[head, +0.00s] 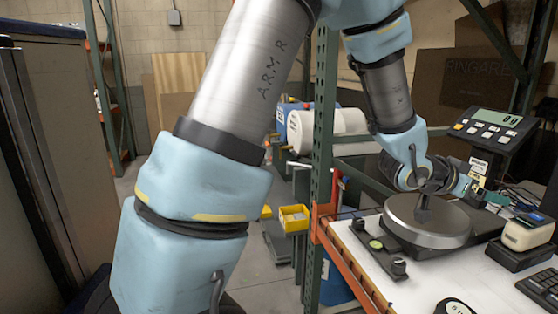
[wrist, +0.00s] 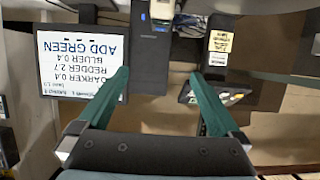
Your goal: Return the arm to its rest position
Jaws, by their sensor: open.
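My arm crosses the head view from the top and bends down over the bench at the right. My gripper (head: 484,196) is just beyond the round scale plate, low over the bench and near the scale's display post. In the wrist view my gripper (wrist: 160,78) shows two teal fingers spread apart, with nothing held between them. Parts of the gripper are hidden by the wrist in the head view.
A round grey scale (head: 428,222) and its display (head: 492,125) stand close to my wrist. A label printer (head: 526,233) and keyboard (head: 541,288) are at right. A green rack post (head: 320,120) stands left of the bench. The wrist view shows an upside-down screen (wrist: 72,68) reading "ADD GREEN".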

